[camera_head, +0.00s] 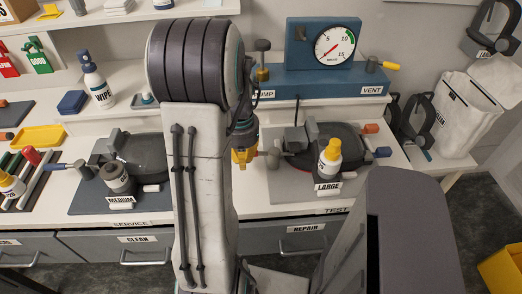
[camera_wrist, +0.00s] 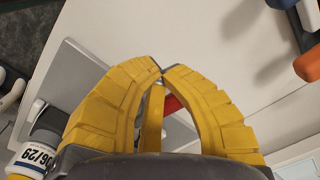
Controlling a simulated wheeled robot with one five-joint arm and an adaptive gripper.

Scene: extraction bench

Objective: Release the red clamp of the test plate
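The test plate (camera_head: 335,197) is a grey base at the right of the bench, above the TEST label. A dark round vessel marked LARGE and a small yellow-capped bottle (camera_head: 329,158) stand on it. My yellow gripper (camera_head: 243,158) is at the plate's left side, beside a grey knob (camera_head: 273,156). In the wrist view my gripper's (camera_wrist: 162,71) fingertips meet. A small red part (camera_wrist: 172,104), perhaps the red clamp, shows between the fingers, partly hidden by them. I cannot tell whether they touch it. The clamp is not clearly seen in the head view.
An orange handle (camera_head: 370,128) and a blue handle (camera_head: 383,152) stick out at the plate's right. The blue pump unit with a gauge (camera_head: 335,46) stands behind. The MEDIUM vessel (camera_head: 120,180) is at left. In the wrist view, white bench lies clear beyond the fingertips.

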